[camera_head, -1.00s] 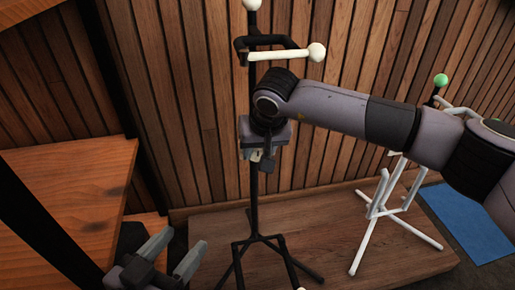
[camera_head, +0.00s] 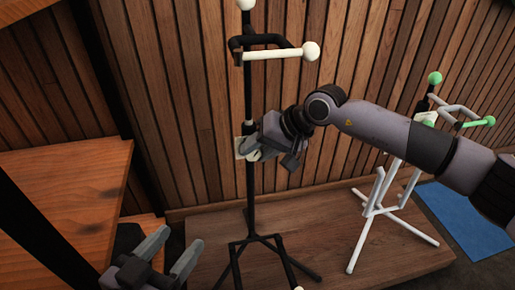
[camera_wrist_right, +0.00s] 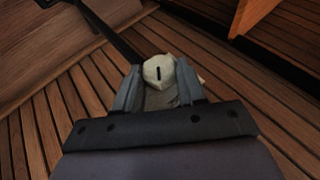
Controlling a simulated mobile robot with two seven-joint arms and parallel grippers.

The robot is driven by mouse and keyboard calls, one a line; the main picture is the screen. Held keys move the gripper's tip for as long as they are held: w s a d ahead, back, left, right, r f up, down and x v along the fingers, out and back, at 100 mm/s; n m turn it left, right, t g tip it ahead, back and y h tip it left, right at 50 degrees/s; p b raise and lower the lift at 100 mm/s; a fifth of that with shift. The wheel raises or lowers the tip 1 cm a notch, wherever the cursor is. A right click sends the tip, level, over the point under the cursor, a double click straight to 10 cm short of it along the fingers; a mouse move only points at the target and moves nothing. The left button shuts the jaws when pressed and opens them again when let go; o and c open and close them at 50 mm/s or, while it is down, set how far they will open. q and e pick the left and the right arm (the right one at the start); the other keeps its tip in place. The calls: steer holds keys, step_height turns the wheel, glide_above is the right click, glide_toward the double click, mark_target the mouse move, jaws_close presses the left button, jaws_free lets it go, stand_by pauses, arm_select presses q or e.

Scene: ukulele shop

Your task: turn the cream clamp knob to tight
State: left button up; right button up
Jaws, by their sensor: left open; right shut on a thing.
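The cream clamp knob (camera_wrist_right: 158,72) sits between the fingertips of my right gripper in the right wrist view, with a dark slot mark on its face. In the head view the knob (camera_head: 254,156) is mostly hidden by that gripper, beside the post of the black stand (camera_head: 250,200). My right gripper (camera_head: 251,148) reaches in from the right and is shut on the knob. A pale plate (camera_head: 239,147) shows at the post's left side. My left gripper (camera_head: 178,246) is open and empty at the lower left, well away from the stand.
The black stand has a cream crossbar with a ball end (camera_head: 309,51). A white stand (camera_head: 376,200) with green ball ends is to the right. Both stand on a low wooden platform (camera_head: 325,225) before a slatted wall. A wooden shelf (camera_head: 70,195) is at the left.

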stand_by(0.3)
arm_select(q)
steer(key=shift+s+f, duration=0.1)
arm_select(e)
steer(key=o, duration=1)
steer(key=shift+d+r, duration=0.2)
steer(key=shift+r, duration=0.05)
arm_select(q)
steer(key=shift+w+d+f+n+g+h+p, duration=0.1)
steer(key=shift+w+d+n+g+h+p, duration=0.2)
steer(key=shift+p, duration=0.35)
steer(key=shift+w+d+f+n+g+p, duration=0.1)
steer(key=shift+d+g+p, duration=0.25)
steer(key=shift+p, duration=0.25)
arm_select(e)
steer(key=v, duration=0.6)
steer(key=shift+s+d+r, duration=0.2)
